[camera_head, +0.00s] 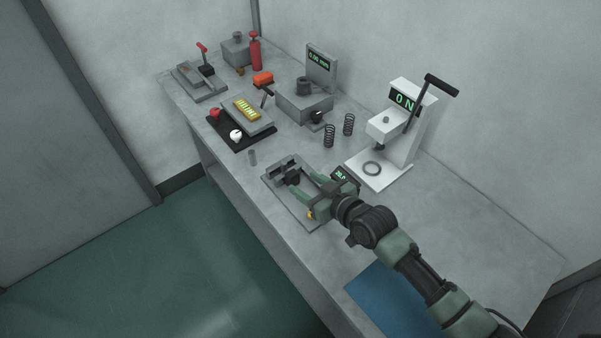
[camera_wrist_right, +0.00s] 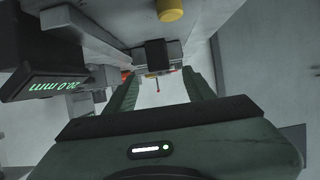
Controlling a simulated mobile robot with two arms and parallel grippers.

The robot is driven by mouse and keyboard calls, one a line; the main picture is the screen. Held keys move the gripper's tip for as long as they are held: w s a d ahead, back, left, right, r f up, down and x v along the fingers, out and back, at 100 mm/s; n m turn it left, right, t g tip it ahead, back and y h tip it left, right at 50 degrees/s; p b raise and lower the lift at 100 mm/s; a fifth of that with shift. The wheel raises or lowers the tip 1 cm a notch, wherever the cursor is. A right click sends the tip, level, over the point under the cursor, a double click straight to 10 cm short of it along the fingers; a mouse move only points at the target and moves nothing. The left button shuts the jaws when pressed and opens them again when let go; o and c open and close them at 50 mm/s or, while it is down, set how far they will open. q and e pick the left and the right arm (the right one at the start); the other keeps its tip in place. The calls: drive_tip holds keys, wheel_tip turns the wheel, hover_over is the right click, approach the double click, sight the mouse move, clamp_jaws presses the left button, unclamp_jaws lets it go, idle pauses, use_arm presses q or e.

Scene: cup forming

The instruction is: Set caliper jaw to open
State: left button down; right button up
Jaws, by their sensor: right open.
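The caliper fixture, a grey plate (camera_head: 284,198) with raised grey jaws, lies near the front edge of the bench. A dark block (camera_head: 292,178) sits on it; it also shows in the right wrist view (camera_wrist_right: 157,54). A small dark display (camera_head: 343,176) stands at the fixture's right side. In the wrist view the display (camera_wrist_right: 45,82) is turned over and seems to read 20.0 mm. My right gripper (camera_head: 301,186) is open over the fixture, its green fingers either side of the dark block in the wrist view. Contact cannot be told. My left gripper is not in view.
A white press (camera_head: 405,130) with a ring on its base stands right of the fixture. Two springs (camera_head: 330,136), a grey gauge (camera_head: 304,105) and a black tray (camera_head: 228,138) lie beyond. A blue mat (camera_head: 385,300) lies at the near end.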

sight(295, 177)
drive_tip(key=x, duration=0.4)
drive_tip(key=shift+w+a+f, duration=0.1)
drive_tip(key=shift+w, duration=0.05)
drive_tip(key=shift+w+f, duration=0.15)
drive_tip(key=shift+w, duration=0.2)
drive_tip(key=shift+w+a+f, duration=0.1)
drive_tip(key=shift+w+a, duration=0.05)
drive_tip(key=shift+a, duration=0.15)
clamp_jaws()
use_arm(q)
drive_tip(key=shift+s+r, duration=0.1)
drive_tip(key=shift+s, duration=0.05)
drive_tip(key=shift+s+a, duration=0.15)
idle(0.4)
